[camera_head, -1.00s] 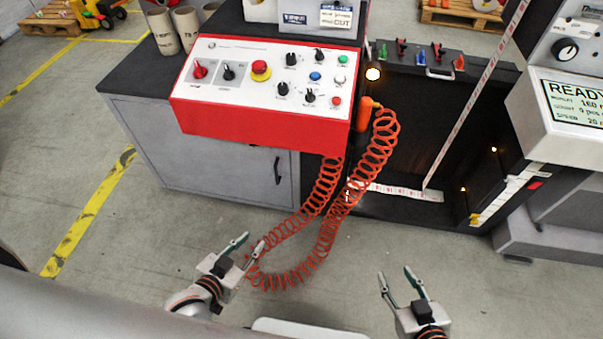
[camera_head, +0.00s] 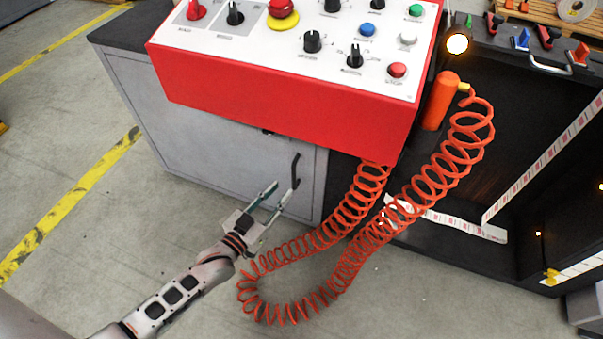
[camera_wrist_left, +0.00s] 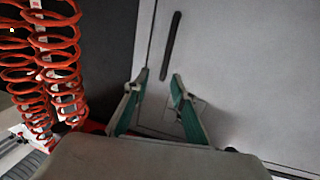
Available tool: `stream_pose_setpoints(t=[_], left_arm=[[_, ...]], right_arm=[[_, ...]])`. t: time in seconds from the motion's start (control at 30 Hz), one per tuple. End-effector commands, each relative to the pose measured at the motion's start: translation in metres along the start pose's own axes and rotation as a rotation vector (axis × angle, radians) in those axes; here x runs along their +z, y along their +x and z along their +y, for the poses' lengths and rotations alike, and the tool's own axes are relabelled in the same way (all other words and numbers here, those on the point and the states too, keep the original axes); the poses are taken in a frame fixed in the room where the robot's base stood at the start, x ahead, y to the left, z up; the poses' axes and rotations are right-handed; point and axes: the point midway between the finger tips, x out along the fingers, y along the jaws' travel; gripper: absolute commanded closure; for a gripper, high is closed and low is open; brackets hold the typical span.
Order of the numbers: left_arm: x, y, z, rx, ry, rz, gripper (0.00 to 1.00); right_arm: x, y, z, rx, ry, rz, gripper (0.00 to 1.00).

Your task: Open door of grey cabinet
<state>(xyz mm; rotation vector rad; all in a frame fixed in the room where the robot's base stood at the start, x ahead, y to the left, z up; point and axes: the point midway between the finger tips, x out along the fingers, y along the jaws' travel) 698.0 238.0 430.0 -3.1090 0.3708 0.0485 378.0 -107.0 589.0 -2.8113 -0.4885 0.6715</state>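The grey cabinet (camera_head: 200,135) stands under the red control panel, and its door is closed. A dark vertical handle (camera_head: 296,171) is near the door's right edge. In the left wrist view the handle (camera_wrist_left: 171,46) lies just beyond the fingertips, slightly above the gap between them. My left gripper (camera_head: 274,193) is open and empty, in front of the door and just short of the handle. Its two green-padded fingers (camera_wrist_left: 155,85) are apart in the wrist view. My right gripper is not in view.
A coiled orange hose (camera_head: 345,235) hangs from the panel beside my left gripper and loops low over the floor. The red control panel (camera_head: 290,100) overhangs the cabinet door. An open dark machine bay (camera_head: 470,225) is to the right. The floor (camera_head: 120,240) at left is clear.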

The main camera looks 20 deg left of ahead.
Motion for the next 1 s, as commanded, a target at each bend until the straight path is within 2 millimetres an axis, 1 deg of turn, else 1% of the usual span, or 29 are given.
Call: stream_pose_setpoints(t=[0.03, 0.2, 0.37, 0.6, 0.7, 0.83, 1.0], left_arm=[[0.019, 0.001, -0.003, -0.002, -0.006, -0.006, 0.74], [0.015, 0.015, -0.011, -0.007, -0.008, 0.026, 0.74], [0.011, 0.032, -0.011, -0.007, -0.008, 0.033, 0.74], [0.012, 0.068, -0.011, -0.007, -0.008, 0.029, 0.74], [0.012, 0.079, -0.011, -0.007, -0.008, 0.028, 0.74], [0.010, 0.089, -0.011, -0.007, -0.008, 0.030, 0.74], [0.008, 0.093, -0.011, -0.007, -0.008, 0.031, 0.74]], right_arm=[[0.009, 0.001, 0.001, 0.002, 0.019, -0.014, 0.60], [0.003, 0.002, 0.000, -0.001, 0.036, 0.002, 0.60], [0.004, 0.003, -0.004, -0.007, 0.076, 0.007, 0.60], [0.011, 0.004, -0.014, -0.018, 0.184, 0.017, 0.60], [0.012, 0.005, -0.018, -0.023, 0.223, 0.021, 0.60], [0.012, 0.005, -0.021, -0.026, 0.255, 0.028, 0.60], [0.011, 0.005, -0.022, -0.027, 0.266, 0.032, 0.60]])
